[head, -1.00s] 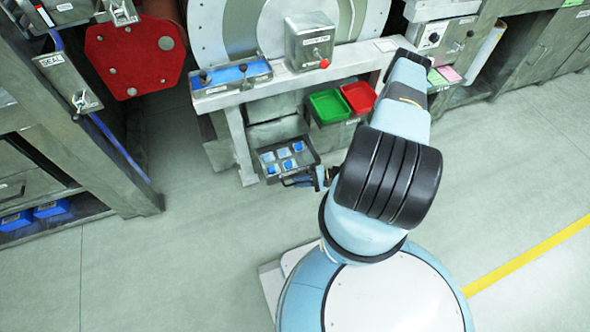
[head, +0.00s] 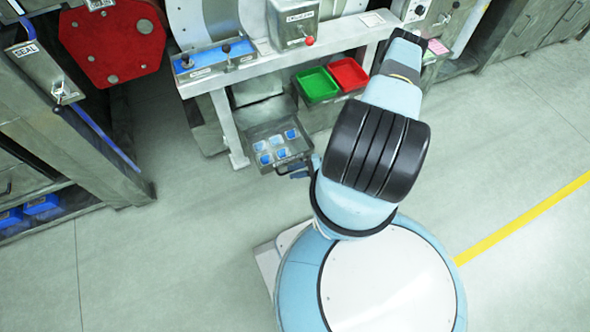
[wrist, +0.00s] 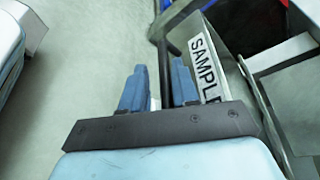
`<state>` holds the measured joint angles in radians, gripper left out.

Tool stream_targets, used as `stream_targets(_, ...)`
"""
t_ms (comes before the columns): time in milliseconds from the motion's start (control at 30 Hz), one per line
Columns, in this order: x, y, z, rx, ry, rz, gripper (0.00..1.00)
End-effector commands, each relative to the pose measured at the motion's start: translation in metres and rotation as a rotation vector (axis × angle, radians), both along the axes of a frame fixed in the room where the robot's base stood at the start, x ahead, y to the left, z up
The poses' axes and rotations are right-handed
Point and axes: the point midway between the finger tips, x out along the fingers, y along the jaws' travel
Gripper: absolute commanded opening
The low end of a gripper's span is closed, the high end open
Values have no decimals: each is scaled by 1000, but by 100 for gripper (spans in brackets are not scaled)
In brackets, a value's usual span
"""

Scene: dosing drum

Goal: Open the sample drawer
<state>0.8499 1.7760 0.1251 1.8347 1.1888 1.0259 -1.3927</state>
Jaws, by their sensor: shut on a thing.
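The sample drawer (head: 262,133) stands pulled out from under the bench in the head view, with several blue-and-white sample pieces lying in it. In the wrist view its front carries a "SAMPLE" label (wrist: 206,68), and a dark bar handle (wrist: 163,65) runs beside it. My gripper (wrist: 158,88) has its two blue fingers on either side of the handle and is shut on it. In the head view my gripper (head: 296,171) is small at the drawer's front edge, partly hidden by my arm.
A green tray (head: 317,85) and a red tray (head: 348,74) sit on the shelf right of the drawer. A bench leg (head: 229,130) stands just left of it. A grey cabinet marked SEAL (head: 45,75) is at the left. The floor in front is clear.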

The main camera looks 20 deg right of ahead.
Motion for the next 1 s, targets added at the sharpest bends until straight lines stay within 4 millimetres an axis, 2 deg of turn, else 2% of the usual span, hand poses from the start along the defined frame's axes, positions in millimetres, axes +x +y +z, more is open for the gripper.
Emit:
stream_targets(700, 2, -2, 1, -2, -4, -2, 23)
stream_targets(867, -2, -17, 4, -2, -3, -3, 23)
stream_targets(1000, -9, -41, 9, -4, -5, -4, 23)
